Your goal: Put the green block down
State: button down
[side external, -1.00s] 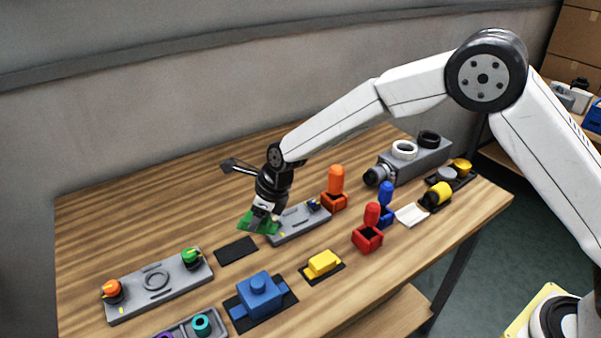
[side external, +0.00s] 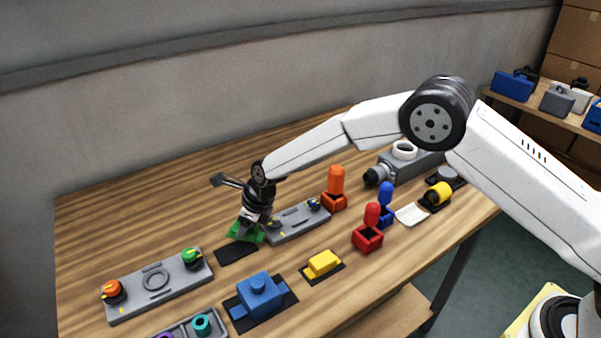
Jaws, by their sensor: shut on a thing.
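My gripper (side external: 248,226) is shut on the green block (side external: 240,233) and points down. The green block sits low, close above or at the far edge of a black mat (side external: 237,253); I cannot tell whether it touches the table. The gripper's fingers hide part of the block. The mat's visible part is bare.
A grey plate (side external: 300,222) lies just right of the gripper. A grey panel with knobs (side external: 158,286) is to the left. A blue block (side external: 260,289) and a yellow block (side external: 322,263) lie nearer the camera. Red (side external: 368,230) and orange (side external: 334,193) items stand to the right.

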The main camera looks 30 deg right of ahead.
aim_at(247, 235)
jog(key=shift+w+f, duration=0.1)
jog(key=shift+f, duration=1.45)
jog(key=shift+f, duration=0.2)
jog(key=shift+c, duration=0.8)
grip_release()
jog(key=shift+r, duration=0.2)
jog(key=v, duration=1.2)
